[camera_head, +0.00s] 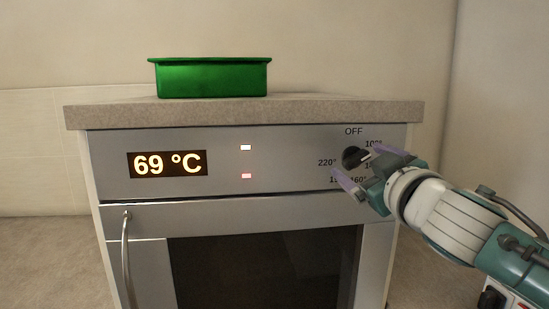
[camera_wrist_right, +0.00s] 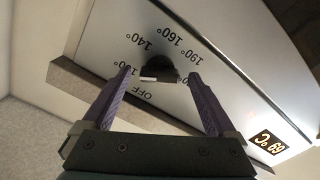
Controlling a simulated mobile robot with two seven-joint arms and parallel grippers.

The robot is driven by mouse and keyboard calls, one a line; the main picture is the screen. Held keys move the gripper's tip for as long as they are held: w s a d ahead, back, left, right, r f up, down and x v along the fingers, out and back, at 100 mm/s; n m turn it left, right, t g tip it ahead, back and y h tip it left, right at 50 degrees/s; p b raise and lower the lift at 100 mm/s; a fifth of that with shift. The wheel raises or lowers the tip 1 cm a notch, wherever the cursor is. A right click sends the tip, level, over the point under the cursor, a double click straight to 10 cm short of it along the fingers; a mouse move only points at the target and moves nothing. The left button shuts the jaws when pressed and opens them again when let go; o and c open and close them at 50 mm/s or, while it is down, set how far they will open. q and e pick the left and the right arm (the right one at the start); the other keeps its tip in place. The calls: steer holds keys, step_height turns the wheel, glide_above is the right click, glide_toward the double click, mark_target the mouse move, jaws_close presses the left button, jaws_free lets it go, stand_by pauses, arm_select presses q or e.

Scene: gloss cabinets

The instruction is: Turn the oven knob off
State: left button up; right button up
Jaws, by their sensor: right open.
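The dark oven knob (camera_head: 352,156) is on the right of the oven's control panel, with OFF printed above it and temperature numbers around it. My right gripper (camera_head: 357,160) is open, with one purple finger on either side of the knob. In the right wrist view the knob (camera_wrist_right: 161,67) sits between the open fingertips (camera_wrist_right: 159,74), with no clear contact. A pale strip shows on the knob's near side; I cannot tell exactly which mark it points to. The gripper hides part of the dial. My left gripper is not in view.
The oven display (camera_head: 167,164) reads 69 °C, and two small lit indicators (camera_head: 246,148) are right of it. A green container (camera_head: 212,78) stands on the countertop (camera_head: 310,110). A vertical handle (camera_head: 126,255) is at the lower left. A wall stands to the right.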

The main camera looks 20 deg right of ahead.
steer(key=shift+w+d, duration=0.1)
steer(key=shift+w, duration=0.35)
steer(key=c, duration=1.4)
